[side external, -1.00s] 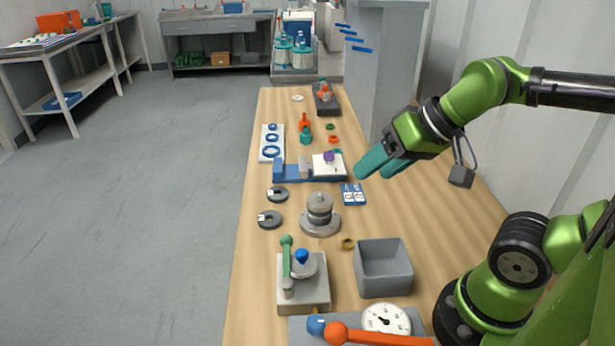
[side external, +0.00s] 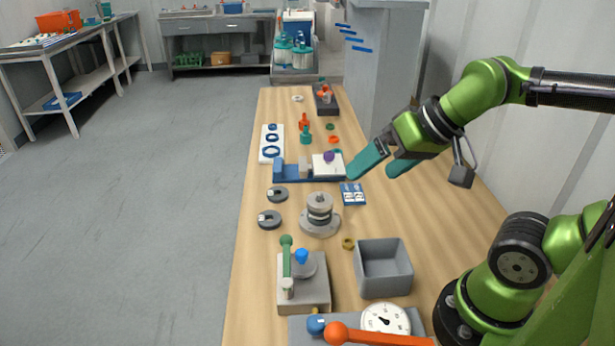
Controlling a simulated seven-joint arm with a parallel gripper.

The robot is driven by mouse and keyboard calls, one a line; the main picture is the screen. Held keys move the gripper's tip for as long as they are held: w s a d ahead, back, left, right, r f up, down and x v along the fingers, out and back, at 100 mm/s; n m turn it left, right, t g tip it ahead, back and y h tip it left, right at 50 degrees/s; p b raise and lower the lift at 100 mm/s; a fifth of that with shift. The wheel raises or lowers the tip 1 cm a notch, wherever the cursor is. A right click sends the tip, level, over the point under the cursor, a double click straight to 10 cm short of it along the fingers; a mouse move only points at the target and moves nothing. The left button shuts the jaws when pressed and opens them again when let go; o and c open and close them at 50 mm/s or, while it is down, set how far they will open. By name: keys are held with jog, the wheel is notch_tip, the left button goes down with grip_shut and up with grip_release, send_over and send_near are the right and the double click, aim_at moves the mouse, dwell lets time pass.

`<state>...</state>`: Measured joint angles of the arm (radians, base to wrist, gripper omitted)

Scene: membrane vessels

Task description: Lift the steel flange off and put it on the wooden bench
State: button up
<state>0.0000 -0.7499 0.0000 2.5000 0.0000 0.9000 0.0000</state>
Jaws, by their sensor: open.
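The steel flange (side external: 320,199) looks like the round disc on top of a short stacked metal vessel with a wide round base (side external: 320,223). The stack stands upright near the middle of the wooden bench (side external: 250,260). My gripper (side external: 370,167) is open and empty, with teal fingers spread apart. It hangs above the bench, up and to the right of the flange, and does not touch it. The joint between the flange and the part under it is too small to make out clearly.
Two dark slotted rings (side external: 270,219) lie left of the stack. A blue-and-white card (side external: 352,194), a brass nut (side external: 348,243) and a grey bin (side external: 383,268) lie to its right. A green-handled clamp fixture (side external: 303,280) stands in front. A blue fixture (side external: 310,170) is behind. Bare bench lies right of the card.

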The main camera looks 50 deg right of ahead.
jog(key=m+g+h, duration=0.2)
jog(key=g, duration=0.5)
send_over(320, 193)
jog(key=f, duration=1.2)
jog(key=shift+s+a, duration=0.1)
jog(key=shift+a, duration=0.2)
jog(key=shift+d+f, duration=0.15)
jog(key=shift+f, duration=1.3)
jog(key=shift+d+f, duration=0.15)
jog(key=shift+f, duration=1.3)
jog(key=shift+c, duration=0.3)
jog(key=shift+r, duration=0.1)
jog(key=c, duration=1.2)
